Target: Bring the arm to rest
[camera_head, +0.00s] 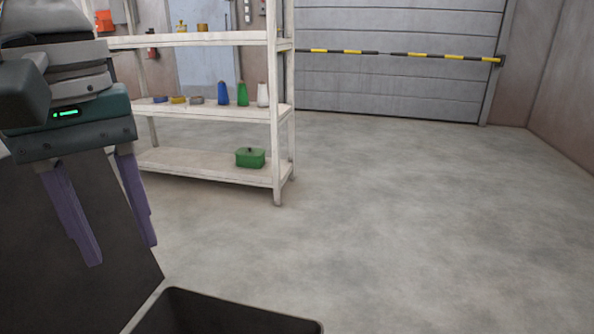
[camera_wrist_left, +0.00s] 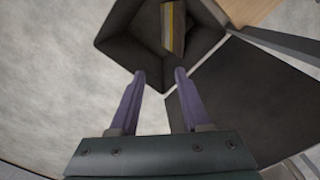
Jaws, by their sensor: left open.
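My left gripper (camera_head: 123,253) hangs at the left of the head view, its two purple fingers apart and pointing down. Nothing is between the fingers. In the left wrist view, the open fingertips (camera_wrist_left: 160,74) show over the near edge of a dark bin (camera_wrist_left: 120,42). The fingers look apart from the bin, but the height between them is hard to tell. A grey and yellow striped item (camera_wrist_left: 173,28) lies inside the bin. My right gripper is not in view.
The dark bin's rim (camera_head: 240,312) shows at the bottom of the head view. A dark flat surface (camera_head: 30,260) is behind the left gripper. A white shelf (camera_head: 215,172) holds bottles and a green box (camera_head: 250,158). Open floor (camera_head: 430,210) lies to the right, before a shutter door (camera_head: 400,80).

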